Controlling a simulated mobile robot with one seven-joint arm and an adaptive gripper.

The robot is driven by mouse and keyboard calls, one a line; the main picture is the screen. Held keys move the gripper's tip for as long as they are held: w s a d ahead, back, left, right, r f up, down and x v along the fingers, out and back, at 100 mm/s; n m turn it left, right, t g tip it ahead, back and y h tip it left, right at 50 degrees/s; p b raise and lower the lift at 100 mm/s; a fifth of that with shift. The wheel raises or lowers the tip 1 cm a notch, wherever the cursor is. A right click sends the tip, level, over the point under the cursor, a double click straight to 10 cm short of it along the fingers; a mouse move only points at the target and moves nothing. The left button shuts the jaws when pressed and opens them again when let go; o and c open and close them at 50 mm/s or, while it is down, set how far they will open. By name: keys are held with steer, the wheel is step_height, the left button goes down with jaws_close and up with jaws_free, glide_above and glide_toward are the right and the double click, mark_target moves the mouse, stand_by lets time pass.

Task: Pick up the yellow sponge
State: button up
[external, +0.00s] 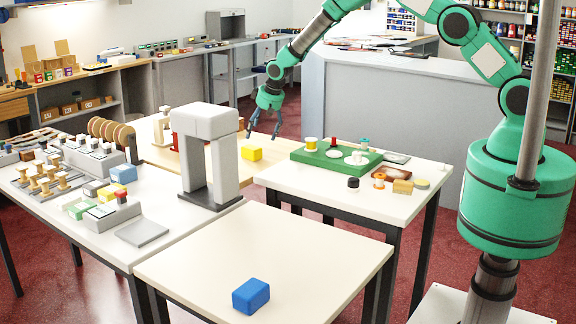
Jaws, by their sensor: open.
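The yellow sponge (251,153) appears as a small yellow block lying on the pale wooden table (222,171), right of the white arch-shaped stand. My gripper (262,136) is open and empty, its fingers pointing down. In the picture it hangs just above and slightly right of the yellow block. It looks apart from the block, but the depth between them is hard to judge from this one view. Nothing hides the front of the block.
The white arch-shaped stand (208,150) rises left of the yellow block. A green tray (310,158) with small items sits on the right table. A blue block (251,296) lies on the otherwise clear front table. The left table (157,220) is crowded.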

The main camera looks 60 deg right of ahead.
mark_target(255, 147)
steer(key=shift+x, duration=1.65)
steer(key=shift+x, duration=2.55)
steer(key=c, duration=1)
